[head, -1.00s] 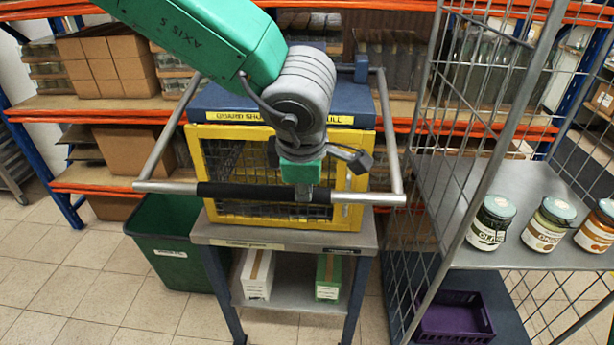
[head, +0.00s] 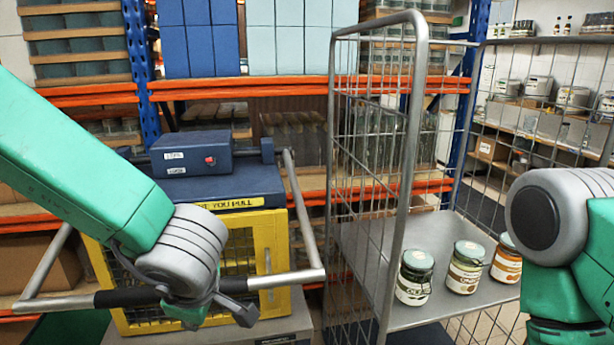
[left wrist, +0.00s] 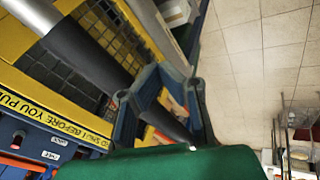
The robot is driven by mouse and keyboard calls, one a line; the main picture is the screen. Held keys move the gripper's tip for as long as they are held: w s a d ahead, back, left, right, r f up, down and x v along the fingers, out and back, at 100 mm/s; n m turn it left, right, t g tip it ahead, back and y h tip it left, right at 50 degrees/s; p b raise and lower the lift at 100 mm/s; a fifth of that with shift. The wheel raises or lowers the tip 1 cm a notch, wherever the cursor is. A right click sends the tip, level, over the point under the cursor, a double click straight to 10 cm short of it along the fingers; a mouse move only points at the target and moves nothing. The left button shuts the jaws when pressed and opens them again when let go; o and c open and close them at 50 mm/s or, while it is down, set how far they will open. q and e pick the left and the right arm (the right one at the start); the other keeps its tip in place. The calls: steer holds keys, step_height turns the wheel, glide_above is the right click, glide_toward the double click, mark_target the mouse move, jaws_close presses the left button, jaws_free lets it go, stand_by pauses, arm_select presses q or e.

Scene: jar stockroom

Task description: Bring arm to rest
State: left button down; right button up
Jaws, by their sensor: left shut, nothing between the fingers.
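My left gripper (left wrist: 165,95) shows in the left wrist view with its dark fingers shut, close to the push bar. I cannot tell whether the fingers touch the bar. The bar belongs to a blue-topped machine with a yellow mesh guard (head: 268,245); the guard also shows in the left wrist view (left wrist: 40,45). My right arm shows at the right edge of the head view; its gripper is out of view.
A wire-mesh cage trolley (head: 412,150) stands to the right. Its shelf holds a dark-labelled jar (head: 414,278), a second jar (head: 465,268) and an orange one (head: 507,262). Orange-beamed racking (head: 240,88) stands behind. The left wrist view shows open tiled floor (left wrist: 255,60).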

arm_select(q)
steer(key=s+a+f+m+b, duration=0.2)
steer(key=s+f+m, duration=0.1)
steer(key=f, duration=0.5)
steer(key=s+a+f+m+b, duration=0.15)
steer(key=f+m, duration=0.25)
steer(key=f, duration=0.5)
steer(key=s+a+f+m+b, duration=0.2)
steer(key=s+a+f+m, duration=0.15)
steer(key=f, duration=0.45)
steer(key=s+a+f+m+g+h+b, duration=0.1)
steer(key=s+f+m+g, duration=0.1)
steer(key=s+f, duration=0.3)
steer(key=s+a+f+m+g+h+b, duration=0.1)
steer(key=s+f+m, duration=0.4)
steer(key=s, duration=0.6)
steer(key=shift+s+a+f+g+h+b, duration=0.35)
steer(key=shift+a+f+g+b, duration=0.2)
steer(key=shift+f, duration=0.2)
arm_select(e)
step_height(320, 180, down, 10)
steer(key=shift+r, duration=0.25)
arm_select(q)
steer(key=shift+w+a, duration=0.1)
arm_select(e)
steer(key=shift+a, duration=0.2)
